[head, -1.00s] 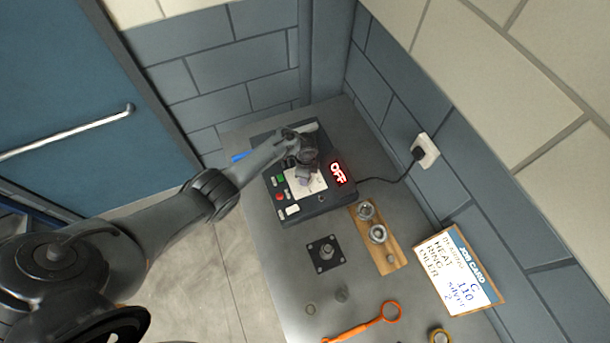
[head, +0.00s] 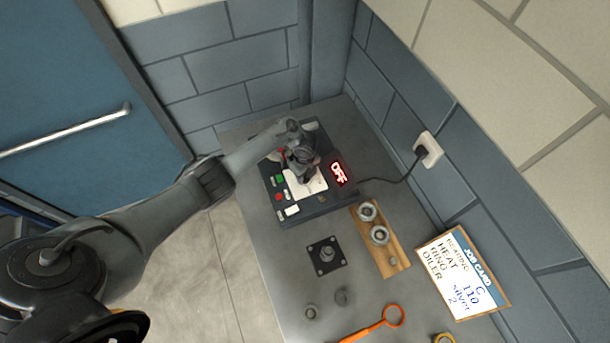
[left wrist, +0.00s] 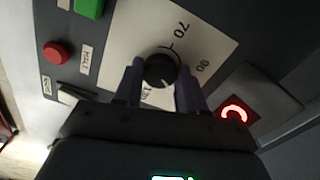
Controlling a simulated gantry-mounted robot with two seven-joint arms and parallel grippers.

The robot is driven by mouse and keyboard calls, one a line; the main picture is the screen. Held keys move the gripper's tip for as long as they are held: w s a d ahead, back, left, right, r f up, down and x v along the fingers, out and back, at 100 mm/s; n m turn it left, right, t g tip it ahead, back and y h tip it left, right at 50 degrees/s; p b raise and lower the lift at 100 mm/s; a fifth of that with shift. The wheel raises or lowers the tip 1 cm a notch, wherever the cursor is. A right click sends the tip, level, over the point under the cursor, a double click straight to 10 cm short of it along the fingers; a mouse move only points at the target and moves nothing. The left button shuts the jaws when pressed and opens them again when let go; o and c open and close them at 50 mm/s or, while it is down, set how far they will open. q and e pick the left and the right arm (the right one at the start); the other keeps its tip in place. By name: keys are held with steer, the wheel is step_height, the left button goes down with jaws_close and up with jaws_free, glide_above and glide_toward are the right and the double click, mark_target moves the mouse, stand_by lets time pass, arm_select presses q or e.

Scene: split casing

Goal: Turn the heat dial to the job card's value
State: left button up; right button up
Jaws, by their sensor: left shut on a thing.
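The heat dial (left wrist: 160,72) is a black knob with a white pointer mark on a white scale plate; "70" and "90" show beside it in the left wrist view. My left gripper (left wrist: 158,88) has its two fingers on either side of the dial, shut on it. In the head view my left gripper (head: 303,178) covers the dial over the heater's white plate. The job card (head: 462,272) stands at the right and reads "C 110", "silver" and "2" beside its bearing, heat, ring and oiler lines. My right gripper is not in view.
A wooden board (head: 395,262) with metal rings, a black square plate (head: 326,256) and an orange tool (head: 392,316) lie nearby.

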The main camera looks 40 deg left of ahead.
mark_target(305, 177)
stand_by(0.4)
arm_select(q)
steer(key=o, duration=1.1)
steer(key=shift+r, duration=0.55)
steer(key=shift+r+p, duration=1.25)
steer(key=shift+r, duration=3.6)
